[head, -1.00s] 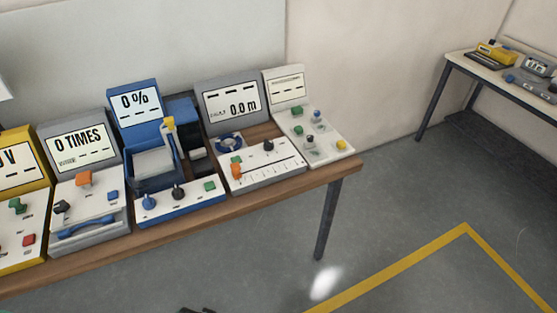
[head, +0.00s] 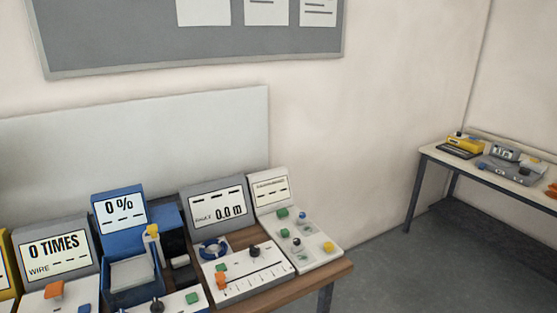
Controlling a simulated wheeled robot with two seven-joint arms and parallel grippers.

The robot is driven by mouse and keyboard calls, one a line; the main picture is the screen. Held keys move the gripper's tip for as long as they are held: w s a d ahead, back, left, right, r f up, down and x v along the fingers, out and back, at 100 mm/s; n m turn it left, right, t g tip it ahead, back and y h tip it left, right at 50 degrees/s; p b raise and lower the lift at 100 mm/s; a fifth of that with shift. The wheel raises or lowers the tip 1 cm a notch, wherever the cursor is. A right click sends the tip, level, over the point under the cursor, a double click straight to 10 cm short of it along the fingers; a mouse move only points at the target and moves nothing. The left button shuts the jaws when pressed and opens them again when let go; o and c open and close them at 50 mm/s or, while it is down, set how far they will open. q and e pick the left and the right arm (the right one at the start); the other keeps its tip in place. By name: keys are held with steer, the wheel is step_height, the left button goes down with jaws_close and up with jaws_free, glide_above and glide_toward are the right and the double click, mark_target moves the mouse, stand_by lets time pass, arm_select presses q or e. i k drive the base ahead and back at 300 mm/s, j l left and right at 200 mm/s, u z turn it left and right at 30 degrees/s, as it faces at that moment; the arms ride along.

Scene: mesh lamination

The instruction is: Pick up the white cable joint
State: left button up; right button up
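I cannot make out a white cable joint in the head view. The wooden table (head: 300,287) at the lower left carries a row of devices. They include a grey device reading "0 TIMES" (head: 55,257), a blue device reading "0 %" (head: 122,225), a grey device reading "0.0 m" (head: 217,207) and a white panel with coloured knobs (head: 313,248). Neither of my grippers is in view.
A second table (head: 432,153) stands at the right against the wall, with a yellow device (head: 465,145) and a grey device (head: 512,168) on it. Open floor (head: 440,260) lies between the tables. A grey board (head: 120,40) with papers hangs on the wall.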

mark_target(183, 260)
steer(key=i+l, duration=0.15)
steer(key=i, duration=0.15)
steer(key=i+l, duration=0.15)
steer(key=i, duration=0.15)
steer(key=i+l+u, duration=0.15)
steer(key=u, duration=0.2)
steer(key=i+l+u, duration=0.15)
steer(key=u, duration=0.2)
steer(key=i+l+u, duration=0.3)
steer(key=k+j, duration=0.05)
steer(key=k, duration=0.05)
